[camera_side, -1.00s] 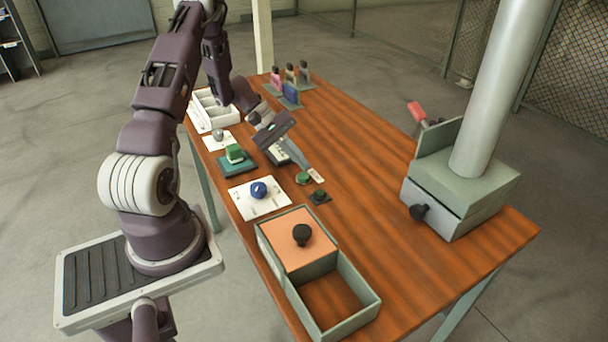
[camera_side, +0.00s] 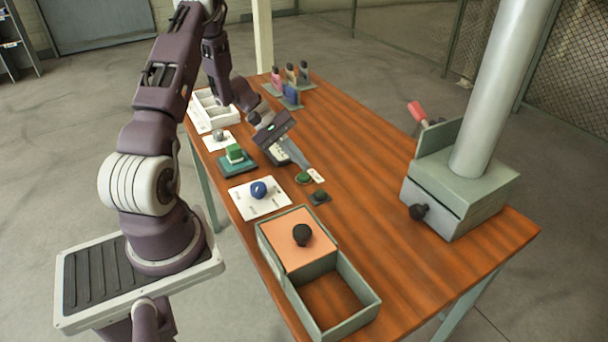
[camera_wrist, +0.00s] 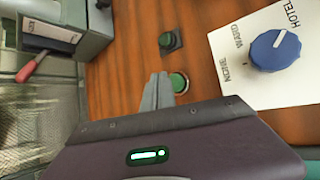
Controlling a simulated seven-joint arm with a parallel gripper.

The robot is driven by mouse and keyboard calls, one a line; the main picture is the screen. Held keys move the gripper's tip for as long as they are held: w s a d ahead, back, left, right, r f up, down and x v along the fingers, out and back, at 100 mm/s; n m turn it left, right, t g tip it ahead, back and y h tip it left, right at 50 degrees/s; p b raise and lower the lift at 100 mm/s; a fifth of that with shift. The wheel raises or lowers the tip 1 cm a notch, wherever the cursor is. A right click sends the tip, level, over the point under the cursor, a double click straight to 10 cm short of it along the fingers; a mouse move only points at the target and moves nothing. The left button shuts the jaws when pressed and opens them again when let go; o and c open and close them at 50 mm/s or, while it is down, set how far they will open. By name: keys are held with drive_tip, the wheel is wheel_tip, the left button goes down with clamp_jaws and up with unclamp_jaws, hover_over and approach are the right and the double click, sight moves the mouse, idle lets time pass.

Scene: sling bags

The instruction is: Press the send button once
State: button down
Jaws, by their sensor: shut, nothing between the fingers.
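A green round button (camera_side: 303,178) sits on the table beside a small pale label (camera_side: 316,175), whose text is too small to read. The green button also shows in the wrist view (camera_wrist: 180,82), close beside my fingertips. A second, darker button (camera_side: 320,197) on a dark square base stands nearer the front; it shows in the wrist view (camera_wrist: 170,41) too. I cannot read which one is marked send. My gripper (camera_side: 307,167) is shut and empty, pointing down beside the green button and label. In the wrist view the closed fingers (camera_wrist: 158,85) partly overlap the button's edge; contact cannot be told.
A blue knob (camera_side: 259,190) on a white card lies left of the buttons, with a green block (camera_side: 234,153) behind it. An open box with a salmon lid (camera_side: 301,236) stands in front. A grey drawer unit (camera_side: 455,195) with a thick post stands right.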

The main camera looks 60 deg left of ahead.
sight(300, 173)
drive_tip(key=shift+f, duration=0.4)
drive_tip(key=shift+f, duration=0.5)
idle(0.7)
drive_tip(key=shift+r, duration=0.9)
drive_tip(key=shift+r, duration=2.55)
